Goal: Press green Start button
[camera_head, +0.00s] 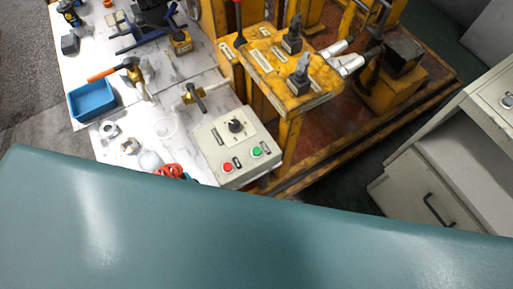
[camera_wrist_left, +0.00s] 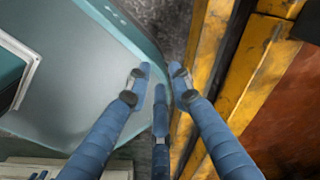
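The green button (camera_head: 257,152) sits on the near right part of a light grey control box (camera_head: 213,138). A red button (camera_head: 227,167) is to its left, and a black rotary knob (camera_head: 235,126) is above them. The box is on the near right corner of the white worktable. My left gripper (camera_wrist_left: 159,70) shows only in the left wrist view. Its blue fingers are spread a little apart, with nothing between them. The control box and green button are not in that view. My right gripper is in neither view.
A yellow machine frame (camera_head: 318,92) stands right of the control box; yellow beams (camera_wrist_left: 262,65) also fill the left wrist view's right side. A blue tray (camera_head: 91,98), a hammer (camera_head: 131,70) and small parts lie on the worktable (camera_head: 185,62). A grey cabinet (camera_head: 425,183) stands at right.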

